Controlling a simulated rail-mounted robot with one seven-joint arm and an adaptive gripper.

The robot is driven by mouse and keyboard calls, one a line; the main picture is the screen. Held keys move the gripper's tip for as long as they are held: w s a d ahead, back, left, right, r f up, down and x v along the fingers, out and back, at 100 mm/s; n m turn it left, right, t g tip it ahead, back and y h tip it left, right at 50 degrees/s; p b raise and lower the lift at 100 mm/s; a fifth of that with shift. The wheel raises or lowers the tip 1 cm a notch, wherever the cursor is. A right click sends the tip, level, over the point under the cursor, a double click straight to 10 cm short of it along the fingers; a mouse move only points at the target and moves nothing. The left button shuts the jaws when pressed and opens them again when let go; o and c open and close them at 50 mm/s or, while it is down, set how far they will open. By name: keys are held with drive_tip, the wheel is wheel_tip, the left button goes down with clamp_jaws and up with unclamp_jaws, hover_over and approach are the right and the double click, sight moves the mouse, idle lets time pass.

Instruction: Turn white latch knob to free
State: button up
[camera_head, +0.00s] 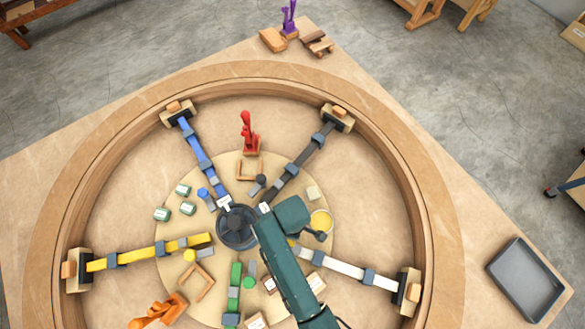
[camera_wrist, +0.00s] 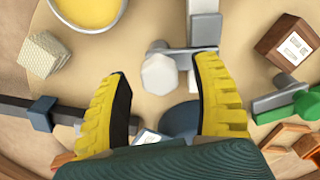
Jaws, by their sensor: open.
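The white latch knob (camera_wrist: 160,75) is a faceted disc on a grey lever beside the inner end of the white strip (camera_wrist: 203,6). In the wrist view my gripper (camera_wrist: 161,72) is open, its yellow fingers on either side of the knob. There is a visible gap at each side, and nothing is held. I cannot tell the height of the fingertips relative to the knob. In the head view the white strip (camera_head: 345,268) runs from near the hub to the lower-right rim block; my arm hides the knob and my fingers there.
The dark round hub (camera_head: 236,228) sits beside my arm. A yellow bowl (camera_head: 320,221) and cream block (camera_head: 313,193) lie close by. Dark (camera_head: 300,165), blue (camera_head: 197,150), yellow (camera_head: 140,256) and green (camera_head: 234,290) strips radiate around the hub. A red clamp (camera_head: 248,132) stands farther back.

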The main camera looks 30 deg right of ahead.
drive_tip(key=shift+f, duration=0.35)
clamp_jaws()
